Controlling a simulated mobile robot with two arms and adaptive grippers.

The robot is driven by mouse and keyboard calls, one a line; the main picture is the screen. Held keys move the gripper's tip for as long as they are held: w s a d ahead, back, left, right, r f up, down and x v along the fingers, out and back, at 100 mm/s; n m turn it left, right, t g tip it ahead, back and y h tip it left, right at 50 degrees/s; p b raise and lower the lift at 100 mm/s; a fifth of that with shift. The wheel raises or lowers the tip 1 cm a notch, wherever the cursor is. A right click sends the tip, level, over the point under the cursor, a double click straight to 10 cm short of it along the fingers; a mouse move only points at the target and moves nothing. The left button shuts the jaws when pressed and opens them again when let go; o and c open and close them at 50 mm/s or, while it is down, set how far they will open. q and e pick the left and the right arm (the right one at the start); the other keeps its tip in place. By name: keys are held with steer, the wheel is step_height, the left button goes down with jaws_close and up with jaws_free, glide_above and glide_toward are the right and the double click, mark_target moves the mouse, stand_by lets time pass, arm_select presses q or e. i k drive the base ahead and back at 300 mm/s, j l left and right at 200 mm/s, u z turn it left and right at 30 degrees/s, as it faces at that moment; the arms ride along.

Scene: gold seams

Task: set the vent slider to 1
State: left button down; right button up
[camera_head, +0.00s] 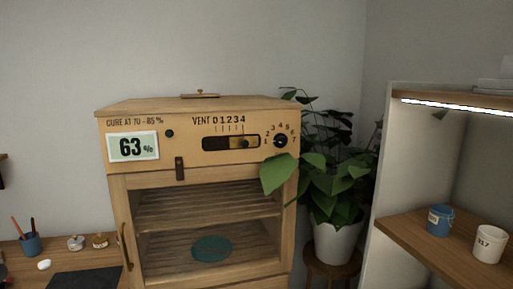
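The vent slider sits on the front panel of a wooden cabinet (180,115). Its dark slot (216,144) lies under the label "VENT 0 1 2 3 4" and a row of tick marks. The small dark slider knob (244,144) is in the right part of the slot, about below the 4. The exact mark is too small to read surely. Neither of my grippers is in view.
A round dial (280,141) and plant leaves (279,173) are right of the slider. A display (132,146) reads 63 %. A latch (180,169) is below. A shelf (440,252) with two cups stands at right.

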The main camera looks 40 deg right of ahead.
mark_target(243, 142)
steer(key=z, duration=1.1)
